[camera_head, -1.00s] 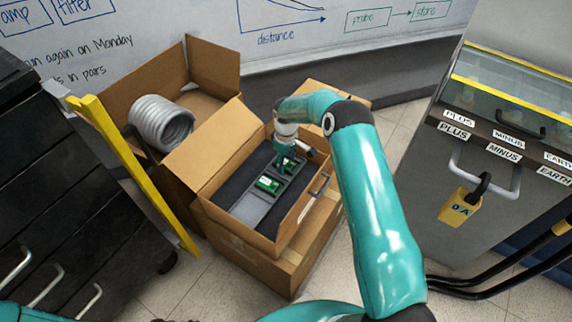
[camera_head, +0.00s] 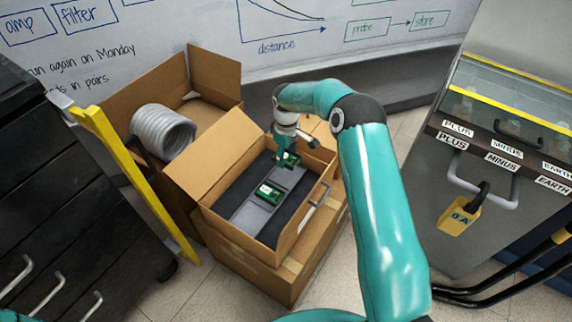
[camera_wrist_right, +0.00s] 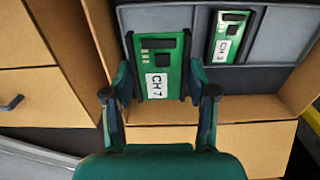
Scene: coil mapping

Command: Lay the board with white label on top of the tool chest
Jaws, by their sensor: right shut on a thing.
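My right gripper (camera_head: 284,156) is shut on a green board (camera_head: 291,160) over the far end of the open cardboard box. In the right wrist view, the board (camera_wrist_right: 160,70) is between the fingers (camera_wrist_right: 160,92) and has a white label reading CH 7. A second green board (camera_head: 268,194) lies on the grey strip in the box; it also shows in the right wrist view (camera_wrist_right: 228,38) with a white label. The tool chest (camera_head: 65,215) is the black drawer unit at the left; only a sliver of its top shows. My left gripper is out of view.
The open box (camera_head: 222,228) has dark padding inside and raised flaps. Another box (camera_head: 205,100) behind it holds a grey coil (camera_head: 162,131). A yellow bar (camera_head: 140,175) stands between tool chest and boxes. A grey cabinet (camera_head: 490,215) with a padlock is at right.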

